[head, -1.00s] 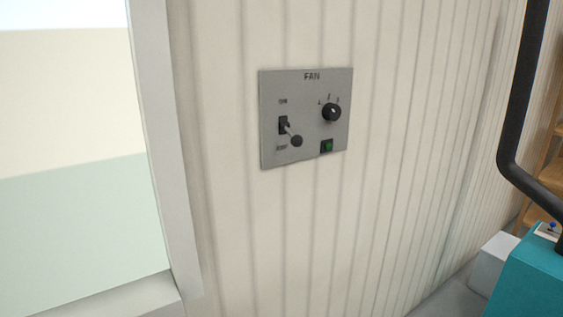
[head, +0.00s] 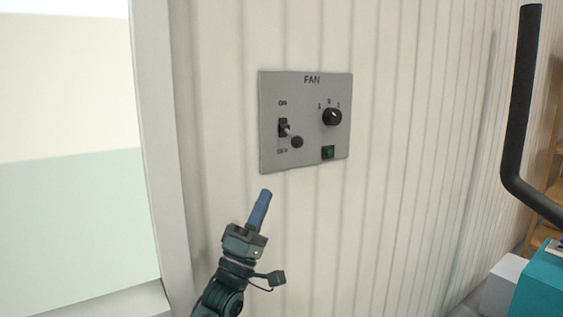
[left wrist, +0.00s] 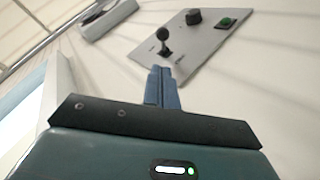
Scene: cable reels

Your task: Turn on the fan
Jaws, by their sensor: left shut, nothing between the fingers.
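The fan panel (head: 305,158) is a grey plate on the ribbed wall, marked FAN. It carries a toggle switch (head: 284,129) with ON above and OFF below, its ball-tipped lever (head: 297,142) pointing outward and down toward OFF. A black knob (head: 332,117) and a green light (head: 328,152) sit on its right. My left gripper (head: 264,194) is shut and empty, below the panel's lower left corner. In the left wrist view the blue fingers (left wrist: 162,72) point at the panel (left wrist: 192,68), just short of the black lever (left wrist: 164,42) in the picture. My right gripper is not in view.
A pale window frame (head: 160,140) stands left of the panel. A black bent tube (head: 515,130) and a teal machine (head: 535,285) are at the right. The wall around the panel is clear.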

